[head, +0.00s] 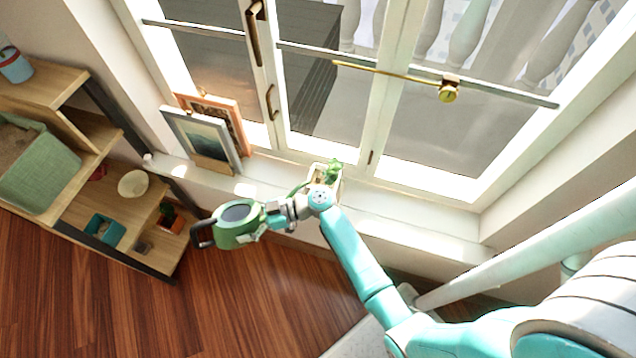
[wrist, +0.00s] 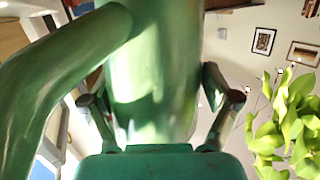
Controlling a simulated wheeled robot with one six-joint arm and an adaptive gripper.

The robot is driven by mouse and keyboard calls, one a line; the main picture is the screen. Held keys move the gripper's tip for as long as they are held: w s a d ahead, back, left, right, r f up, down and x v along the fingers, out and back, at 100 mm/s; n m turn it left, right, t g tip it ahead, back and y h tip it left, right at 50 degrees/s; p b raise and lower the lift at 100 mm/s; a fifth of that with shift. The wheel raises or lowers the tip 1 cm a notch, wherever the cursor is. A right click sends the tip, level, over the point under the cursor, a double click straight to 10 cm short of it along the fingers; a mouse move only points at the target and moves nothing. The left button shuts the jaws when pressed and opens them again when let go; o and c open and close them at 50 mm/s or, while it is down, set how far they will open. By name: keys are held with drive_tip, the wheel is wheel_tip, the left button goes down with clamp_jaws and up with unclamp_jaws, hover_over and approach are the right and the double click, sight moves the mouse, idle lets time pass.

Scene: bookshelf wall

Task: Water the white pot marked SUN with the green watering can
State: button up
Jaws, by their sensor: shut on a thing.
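The green watering can (head: 236,232) is held off the floor in front of the window sill, with its dark handle to the left. It fills the middle of the wrist view (wrist: 155,75). My gripper (head: 272,213) is shut on the can's body, with one finger on each side in the wrist view (wrist: 160,105). A thin green spout (head: 299,187) shows near a pale pot (head: 315,174) with a green plant (head: 333,168) on the sill. My wrist hides part of this pot, and no SUN mark is readable. Leaves (wrist: 285,125) show at right in the wrist view.
Two framed pictures (head: 201,140) lean on the sill (head: 410,228) left of the pot. A wooden shelf (head: 80,212) with a green bin (head: 42,170), a bowl (head: 133,183) and small pots stands at left. The sill right of the pot is clear.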

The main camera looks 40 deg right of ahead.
sight(214, 230)
drive_tip(key=shift+r, duration=0.3)
drive_tip(key=shift+r, duration=0.15)
drive_tip(key=shift+r+y, duration=0.3)
drive_tip(key=shift+r, duration=0.05)
drive_tip(key=shift+r+y, duration=0.3)
drive_tip(key=shift+r, duration=0.15)
idle(2.0)
idle(1.8)
drive_tip(key=shift+d+f+g+h, duration=0.15)
drive_tip(key=shift+d+f+h, duration=0.05)
drive_tip(key=shift+f+h, duration=0.6)
drive_tip(key=shift+d+f+g+h, duration=0.15)
drive_tip(key=shift+f+h, duration=0.45)
drive_tip(key=shift+f, duration=0.3)
drive_tip(key=shift+a, duration=0.1)
drive_tip(key=shift+w+a+r, duration=0.2)
drive_tip(key=shift+a+r, duration=0.45)
drive_tip(key=shift+a, duration=0.6)
drive_tip(key=shift+w+a+r, duration=0.2)
drive_tip(key=shift+a+r, duration=0.5)
drive_tip(key=shift+a, duration=0.6)
drive_tip(key=shift+w+a+r, duration=0.2)
drive_tip(key=shift+a+r, duration=0.45)
drive_tip(key=shift+a, duration=0.6)
